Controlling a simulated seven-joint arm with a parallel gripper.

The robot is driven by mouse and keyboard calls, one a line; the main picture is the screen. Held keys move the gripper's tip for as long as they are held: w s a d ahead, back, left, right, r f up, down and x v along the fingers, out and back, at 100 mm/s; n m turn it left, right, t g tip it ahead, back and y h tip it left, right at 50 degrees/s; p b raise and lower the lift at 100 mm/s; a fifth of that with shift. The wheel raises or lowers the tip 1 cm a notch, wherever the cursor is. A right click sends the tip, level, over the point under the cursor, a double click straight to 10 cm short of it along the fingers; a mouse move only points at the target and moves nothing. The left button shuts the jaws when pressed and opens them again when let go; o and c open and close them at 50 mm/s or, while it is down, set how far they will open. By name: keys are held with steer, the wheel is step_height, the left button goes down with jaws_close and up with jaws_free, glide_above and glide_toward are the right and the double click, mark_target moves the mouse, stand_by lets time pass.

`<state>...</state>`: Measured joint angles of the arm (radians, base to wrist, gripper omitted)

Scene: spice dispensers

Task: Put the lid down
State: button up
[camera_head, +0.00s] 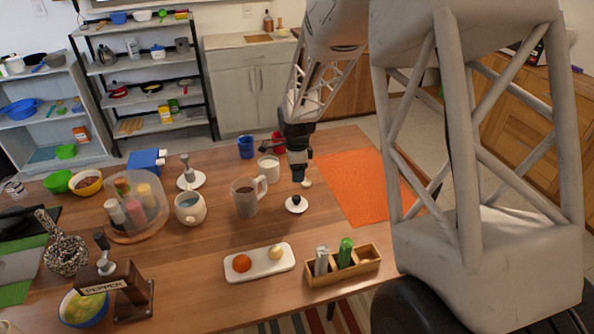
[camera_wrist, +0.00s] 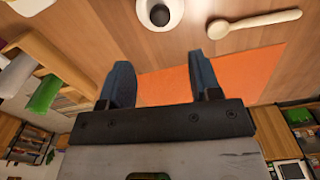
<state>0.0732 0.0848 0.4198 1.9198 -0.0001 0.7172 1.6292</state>
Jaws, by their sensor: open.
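The lid (camera_head: 296,205) is a small white disc with a dark round knob. It lies flat on the wooden table, right of the grey mug. It also shows at the top edge of the wrist view (camera_wrist: 175,20), partly cut off. My gripper (camera_head: 298,177) is just above the lid in the head view, apart from it. In the wrist view my gripper (camera_wrist: 160,62) has its two fingers spread with nothing between them, and the lid lies beyond the fingertips.
A grey mug (camera_head: 245,200) and a cream pot (camera_head: 190,210) stand left of the lid. A wooden box with shakers (camera_head: 345,272) and a white tray (camera_head: 275,270) are in front. A wooden spoon (camera_wrist: 250,23) lies nearby. The orange mat (camera_head: 355,180) is bare.

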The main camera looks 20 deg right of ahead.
steer(key=shift+r, duration=0.1)
steer(key=s+a+r+n+t, duration=0.1)
steer(key=s+a+r+n, duration=0.2)
steer(key=s+r+n, duration=1.35)
steer(key=s+r, duration=0.1)
steer(key=s, duration=0.8)
steer(key=s+a+r+n+t, duration=0.1)
steer(key=s+r+n, duration=0.2)
steer(key=s, duration=1)
steer(key=shift+a+r+t, duration=0.3)
steer(key=shift+r, duration=0.45)
